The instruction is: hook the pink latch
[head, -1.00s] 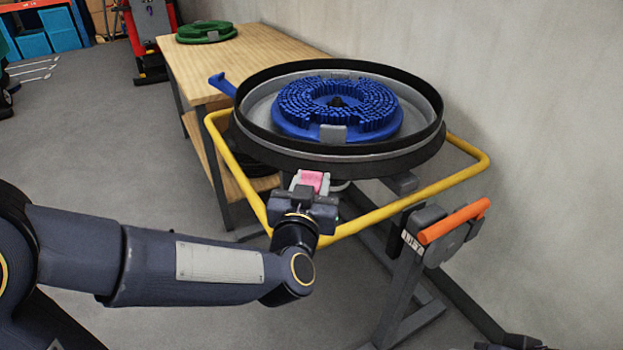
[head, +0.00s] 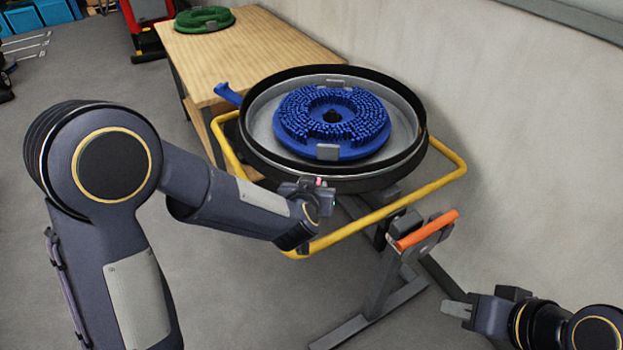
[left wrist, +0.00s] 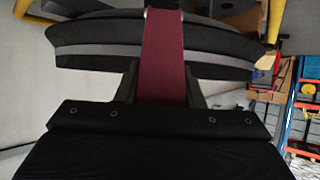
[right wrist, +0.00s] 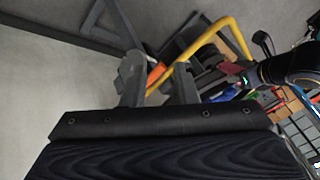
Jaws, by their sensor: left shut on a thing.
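The pink latch (head: 320,182) shows as a small bit at my left gripper (head: 308,187), just below the front rim of the round tank (head: 265,165). In the left wrist view the latch (left wrist: 163,55) is a dark pink strap between the two fingers, running up against the tank's side. The left gripper is shut on it. Its hook end is hidden. My right gripper (head: 464,303) is empty at the lower right, away from the latch. Its fingers stand apart in the right wrist view (right wrist: 157,85). A blue bristled ring (head: 330,122) lies in the tank.
A yellow rail (head: 380,215) runs around the tank. An orange handle (head: 427,230) on a grey stand lies between the rail and my right gripper. A wooden table (head: 245,60) with a green ring (head: 205,19) is behind. A wall is at the right.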

